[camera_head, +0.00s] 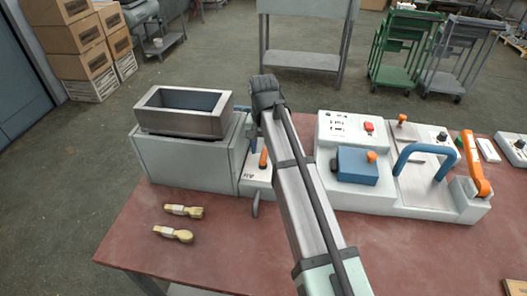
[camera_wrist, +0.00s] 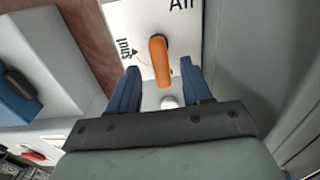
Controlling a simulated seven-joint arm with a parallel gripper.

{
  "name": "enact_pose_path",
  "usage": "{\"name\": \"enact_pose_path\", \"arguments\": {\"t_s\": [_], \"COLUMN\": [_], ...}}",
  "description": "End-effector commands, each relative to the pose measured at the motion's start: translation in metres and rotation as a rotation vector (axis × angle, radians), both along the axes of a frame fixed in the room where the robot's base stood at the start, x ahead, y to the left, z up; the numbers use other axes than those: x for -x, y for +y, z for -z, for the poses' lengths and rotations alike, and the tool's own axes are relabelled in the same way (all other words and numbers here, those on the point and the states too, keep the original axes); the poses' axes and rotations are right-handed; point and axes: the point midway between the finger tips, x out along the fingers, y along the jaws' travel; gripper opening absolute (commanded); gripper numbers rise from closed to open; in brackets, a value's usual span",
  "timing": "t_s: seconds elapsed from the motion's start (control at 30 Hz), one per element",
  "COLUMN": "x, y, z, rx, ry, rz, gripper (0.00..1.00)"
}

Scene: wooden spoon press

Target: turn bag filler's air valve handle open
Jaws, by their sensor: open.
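The orange air valve handle (camera_wrist: 158,58) sits on a white panel (camera_wrist: 116,14) with a partly seen "Air" label and a "Shut" mark left of the handle in the wrist view. My gripper (camera_wrist: 162,75) is open, with its blue fingers on either side of the handle's near end. Gaps show between fingers and handle; I cannot tell how deep the fingers reach. In the head view the handle (camera_head: 263,158) shows beside the grey bag filler (camera_head: 188,155) with its open hopper (camera_head: 180,123). My arm hides most of the gripper there.
Right of my arm stands a white machine (camera_head: 350,125) with a blue block (camera_head: 357,166) and a blue arched handle (camera_head: 428,158). The table's front left is mostly clear.

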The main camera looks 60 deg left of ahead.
Motion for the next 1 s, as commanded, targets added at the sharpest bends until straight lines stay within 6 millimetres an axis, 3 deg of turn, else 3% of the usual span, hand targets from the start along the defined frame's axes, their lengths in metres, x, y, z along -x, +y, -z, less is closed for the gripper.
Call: {"name": "enact_pose_path", "arguments": {"t_s": [0.3,0.5,0.7,1.0], "x": [-0.001,-0.001,0.000,0.000], "y": [0.001,0.001,0.000,0.000], "z": [-0.063,-0.094,-0.110,-0.113], "rx": [-0.001,-0.001,0.000,0.000], "ry": [-0.001,-0.001,0.000,0.000], "rz": [0.000,0.000,0.000,0.000], "gripper": [0.49,0.49,0.49,0.49]}}
